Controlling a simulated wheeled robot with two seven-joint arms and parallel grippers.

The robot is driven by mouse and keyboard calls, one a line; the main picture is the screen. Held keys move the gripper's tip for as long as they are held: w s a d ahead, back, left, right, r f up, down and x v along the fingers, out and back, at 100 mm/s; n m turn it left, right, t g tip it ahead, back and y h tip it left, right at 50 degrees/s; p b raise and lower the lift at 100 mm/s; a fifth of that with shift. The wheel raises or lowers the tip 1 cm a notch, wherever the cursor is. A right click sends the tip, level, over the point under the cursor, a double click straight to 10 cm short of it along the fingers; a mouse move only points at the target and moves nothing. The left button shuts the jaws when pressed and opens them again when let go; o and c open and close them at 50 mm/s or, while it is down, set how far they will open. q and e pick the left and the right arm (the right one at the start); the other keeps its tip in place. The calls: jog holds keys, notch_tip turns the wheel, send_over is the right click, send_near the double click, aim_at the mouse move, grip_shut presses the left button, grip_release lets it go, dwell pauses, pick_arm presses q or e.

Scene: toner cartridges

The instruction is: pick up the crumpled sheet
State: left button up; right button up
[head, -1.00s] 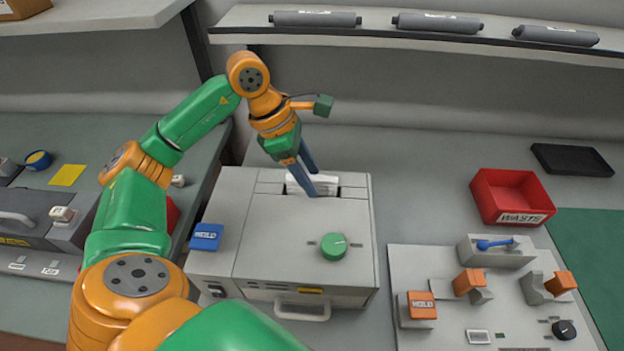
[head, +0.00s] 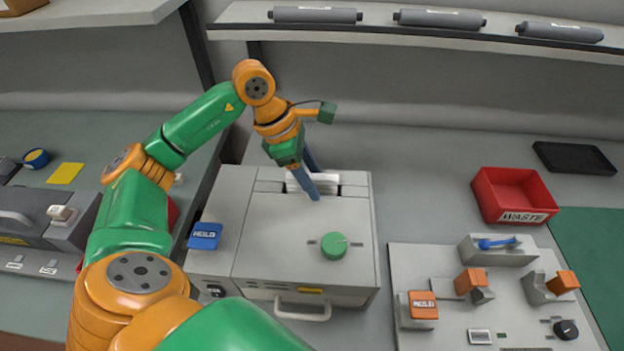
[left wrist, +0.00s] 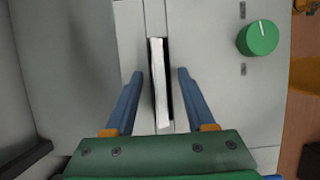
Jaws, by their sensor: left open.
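The crumpled sheet (left wrist: 159,85) is a white strip standing in a dark slot in the top of the grey machine (head: 290,225). In the head view the sheet (head: 325,178) shows only partly behind my gripper's fingers. My left gripper (head: 312,190) points down over the slot. In the left wrist view its blue fingers (left wrist: 160,73) are open, one on each side of the sheet, with gaps between. I cannot tell whether the fingertips reach below the sheet's top edge. My right gripper is not in view.
A green knob (head: 334,246) and a blue HOLD block (head: 205,236) sit on the machine. A red WASTE bin (head: 487,198) stands right of it, with a black tray (head: 575,158) behind. A panel with orange blocks (head: 450,330) lies at front right. A shelf (head: 380,34) holds toner rollers above.

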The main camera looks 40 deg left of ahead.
pick_arm(q)
grip_shut()
